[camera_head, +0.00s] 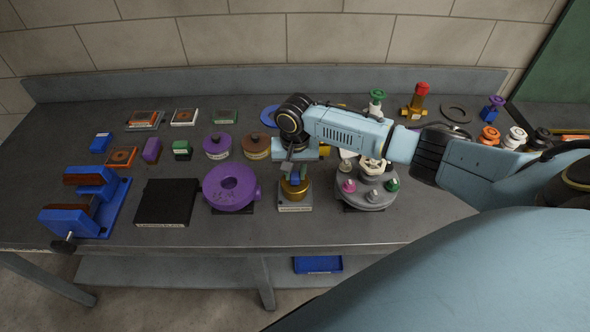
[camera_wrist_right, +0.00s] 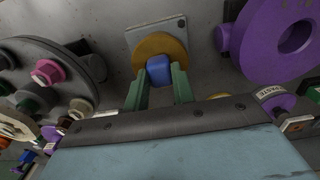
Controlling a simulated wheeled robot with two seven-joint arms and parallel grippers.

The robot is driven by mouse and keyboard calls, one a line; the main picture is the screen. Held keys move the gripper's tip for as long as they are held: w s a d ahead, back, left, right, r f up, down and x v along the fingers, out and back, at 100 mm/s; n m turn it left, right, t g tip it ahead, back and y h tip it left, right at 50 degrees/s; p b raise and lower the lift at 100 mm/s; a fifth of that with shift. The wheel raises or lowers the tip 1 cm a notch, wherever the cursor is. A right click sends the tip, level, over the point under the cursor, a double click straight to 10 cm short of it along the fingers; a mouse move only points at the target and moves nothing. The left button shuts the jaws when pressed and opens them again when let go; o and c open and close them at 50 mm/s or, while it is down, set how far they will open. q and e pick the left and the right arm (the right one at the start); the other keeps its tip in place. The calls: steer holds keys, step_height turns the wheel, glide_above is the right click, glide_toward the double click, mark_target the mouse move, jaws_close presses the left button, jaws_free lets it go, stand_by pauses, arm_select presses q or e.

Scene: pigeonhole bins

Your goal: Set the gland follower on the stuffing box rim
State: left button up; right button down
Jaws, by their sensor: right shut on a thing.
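My right gripper (camera_head: 294,168) reaches down from above and is shut on a small blue block (camera_wrist_right: 160,70). The block sits between its green fingers, over a round brass piece (camera_head: 294,188). Whether the block is part of the brass piece or apart from it, I cannot tell. The brass piece is on a labelled grey plate (camera_head: 294,208), and shows behind the block in the wrist view (camera_wrist_right: 152,45). I cannot tell for certain which piece is the gland follower or the stuffing box. My left gripper is out of view.
A purple ring-shaped body (camera_head: 222,201) stands close left, and a grey round fixture (camera_head: 369,199) with pink and green nuts close right. Further left are a black plate (camera_head: 168,203) and a blue vise (camera_head: 112,205). Small parts line the back. The front table strip is clear.

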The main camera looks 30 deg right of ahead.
steer(key=shift+f, duration=0.3)
steer(key=c, duration=1.1)
jaws_free()
step_height(320, 180, up, 13)
steer(key=shift+r, duration=0.2)
